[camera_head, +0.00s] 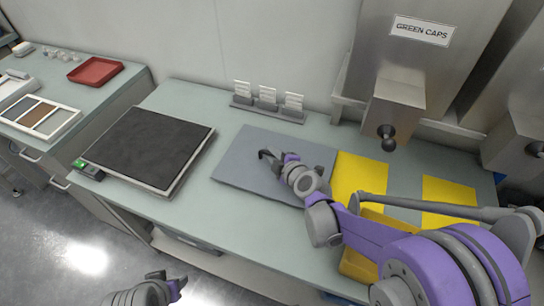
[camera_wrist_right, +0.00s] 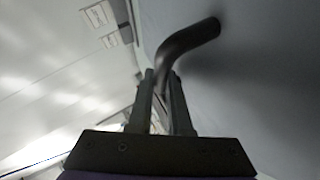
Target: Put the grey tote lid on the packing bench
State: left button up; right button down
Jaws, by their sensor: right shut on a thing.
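The grey tote lid (camera_head: 240,160) is a flat blue-grey rectangle over the middle of the pale green bench (camera_head: 225,220). I cannot tell whether it rests on the bench or is held just above it. Its dark curved handle (camera_head: 266,154) also shows in the right wrist view (camera_wrist_right: 188,40), joined to the grey lid surface (camera_wrist_right: 265,60). My right gripper (camera_head: 284,164) is shut on the handle; its fingers (camera_wrist_right: 162,95) show around the handle's lower end in the wrist view. My left gripper (camera_head: 172,284) is low in front of the bench, away from the lid; its jaws are unclear.
A black-topped plate (camera_head: 150,145) lies left of the lid. Yellow mats (camera_head: 358,178) and a yellow bin (camera_head: 357,265) are to the right. Small card holders (camera_head: 267,100) stand behind. The green caps dispenser (camera_head: 395,100) overhangs the back right. A red tray (camera_head: 95,71) is on the left bench.

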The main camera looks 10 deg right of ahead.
jog(key=shift+f, duration=0.3)
jog(key=c, duration=0.8)
grip_release()
jog(key=shift+c, duration=0.2)
jog(key=shift+r, duration=0.15)
jog(key=p+v, duration=0.2)
jog(key=v, duration=1)
jog(key=shift+p, duration=0.35)
